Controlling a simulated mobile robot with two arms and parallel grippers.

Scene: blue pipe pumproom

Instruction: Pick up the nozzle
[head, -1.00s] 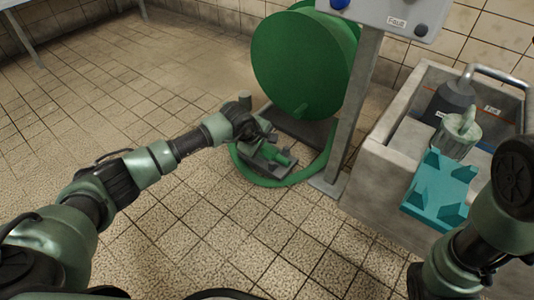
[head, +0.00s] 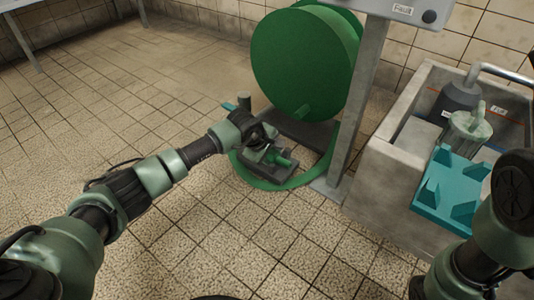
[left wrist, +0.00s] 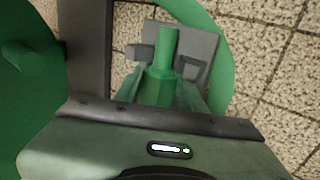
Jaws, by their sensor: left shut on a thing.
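The nozzle (head: 284,161) is a green, stubby piece at the front of a grey bracket plate (head: 272,175), low beside the hose reel. My left gripper (head: 266,153) reaches down to it and is shut on it. In the left wrist view the nozzle (left wrist: 160,83) points away from the gripper, with its narrow tip over the grey plate (left wrist: 200,45). The gripper body hides the nozzle's rear end. I cannot tell whether the nozzle is clear of the plate. My right arm shows at the lower right, but its gripper is out of view.
A large green hose reel (head: 305,65) stands just behind, with a green hose (head: 262,183) looped on the tiles. A grey post (head: 362,100) rises beside it. Floor at left is clear.

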